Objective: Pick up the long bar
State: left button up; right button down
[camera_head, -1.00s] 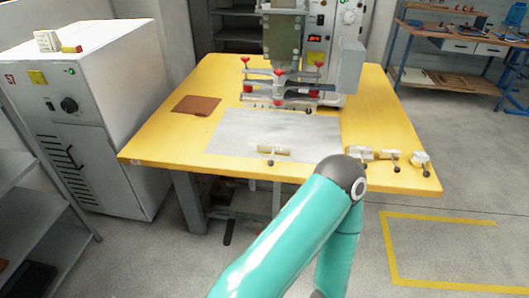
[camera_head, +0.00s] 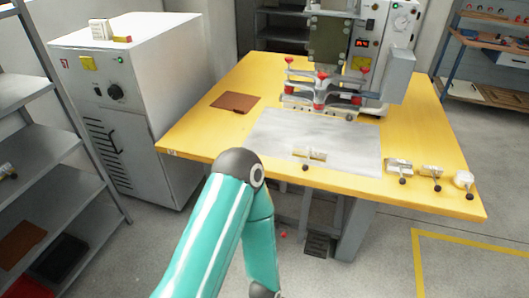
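A cream bar-shaped piece (camera_head: 310,154) with a small dark knob at its front lies near the front edge of the grey sheet (camera_head: 278,128) on the yellow table. It looks like the longest of the cream pieces and may be the long bar. Shorter cream pieces stand to its right at the table's front edge: one (camera_head: 399,166), another (camera_head: 432,171) and a rounder one (camera_head: 463,179). One teal arm of mine rises from the bottom, bends at a dark joint left of the bar and drops below the table front. Neither gripper is in view.
A press (camera_head: 325,85) with red knobs stands at the back of the table (camera_head: 215,132). A brown square (camera_head: 235,102) lies on the left part. A white cabinet (camera_head: 150,80) stands left of the table, and a grey shelf (camera_head: 35,150) further left.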

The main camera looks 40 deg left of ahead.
aim_at(306, 152)
jog(key=u, duration=0.35)
jog(key=i, duration=1)
jog(key=z, duration=0.05)
